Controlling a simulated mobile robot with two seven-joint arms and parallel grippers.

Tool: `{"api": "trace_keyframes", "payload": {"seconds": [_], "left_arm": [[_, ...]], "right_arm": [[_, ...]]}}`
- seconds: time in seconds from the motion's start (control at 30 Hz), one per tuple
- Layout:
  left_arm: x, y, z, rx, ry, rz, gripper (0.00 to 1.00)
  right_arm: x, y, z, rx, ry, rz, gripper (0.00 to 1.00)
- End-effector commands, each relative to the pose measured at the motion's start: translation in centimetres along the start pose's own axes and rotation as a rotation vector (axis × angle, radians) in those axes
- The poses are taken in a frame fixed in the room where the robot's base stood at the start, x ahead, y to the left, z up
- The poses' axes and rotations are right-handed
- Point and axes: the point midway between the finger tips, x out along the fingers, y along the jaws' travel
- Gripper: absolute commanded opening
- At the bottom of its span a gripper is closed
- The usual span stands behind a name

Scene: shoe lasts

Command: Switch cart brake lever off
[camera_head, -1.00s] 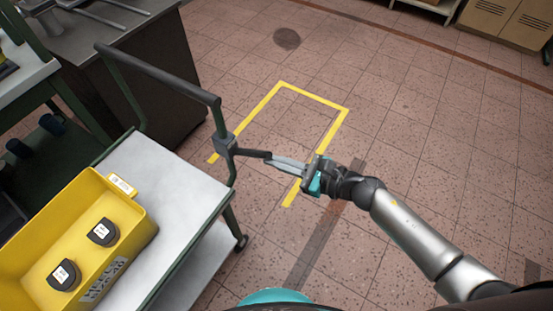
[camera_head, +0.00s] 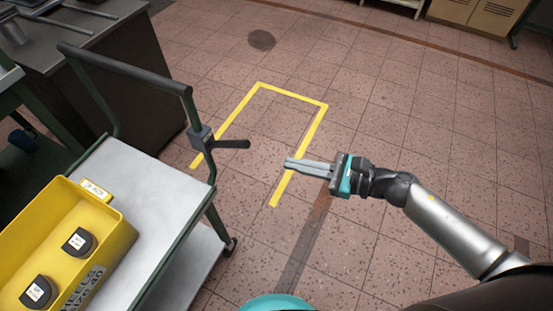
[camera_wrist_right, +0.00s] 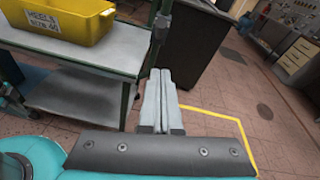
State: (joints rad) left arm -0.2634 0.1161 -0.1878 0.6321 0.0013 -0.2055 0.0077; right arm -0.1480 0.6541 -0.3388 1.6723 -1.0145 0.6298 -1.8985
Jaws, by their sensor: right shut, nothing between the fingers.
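The cart's brake lever (camera_head: 232,144) is a short dark bar in the head view. It sticks out to the right, about level, from a grey bracket (camera_head: 201,139) on the cart's green handle post. My right gripper (camera_head: 288,163) is shut and empty, to the right of the lever's tip and slightly lower in the picture, with a visible gap between them. In the right wrist view its closed fingers (camera_wrist_right: 158,72) point forward, just right of the cart post. I cannot make out the lever clearly there. My left gripper is not in view.
The cart's grey top (camera_head: 150,186) carries a yellow bin (camera_head: 112,238) with dark shoe-last pieces. The black push handle (camera_head: 125,68) runs above it. A dark workbench (camera_head: 135,100) stands behind. Yellow tape (camera_head: 262,84) marks the open tiled floor to the right.

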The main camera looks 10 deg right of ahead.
Motion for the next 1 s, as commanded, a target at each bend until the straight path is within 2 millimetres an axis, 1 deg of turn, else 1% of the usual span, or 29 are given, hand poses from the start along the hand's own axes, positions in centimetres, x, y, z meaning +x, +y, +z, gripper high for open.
{"api": "trace_keyframes", "payload": {"seconds": [0.03,0.1,0.23,0.83,0.93,0.97,1.0], "left_arm": [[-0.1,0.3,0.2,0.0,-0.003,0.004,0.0],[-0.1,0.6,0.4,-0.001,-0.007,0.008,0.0],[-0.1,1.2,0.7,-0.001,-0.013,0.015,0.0],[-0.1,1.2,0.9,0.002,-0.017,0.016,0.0],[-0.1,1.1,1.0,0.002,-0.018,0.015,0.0],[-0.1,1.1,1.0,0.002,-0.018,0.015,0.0],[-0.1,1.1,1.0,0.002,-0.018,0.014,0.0]], "right_arm": [[-0.7,0.1,0.0,0.001,0.003,0.001,0.0],[-1.3,0.0,0.1,0.001,0.001,0.001,0.0],[-2.0,0.0,0.1,0.001,0.001,0.0,0.0],[-2.0,-0.1,0.1,0.006,0.001,-0.002,0.0],[-2.0,-0.5,-0.7,0.087,0.004,-0.037,0.0],[-2.1,-0.8,-1.3,0.137,0.006,-0.059,0.0],[-2.2,-1.4,-2.2,0.227,0.009,-0.098,0.0]]}}
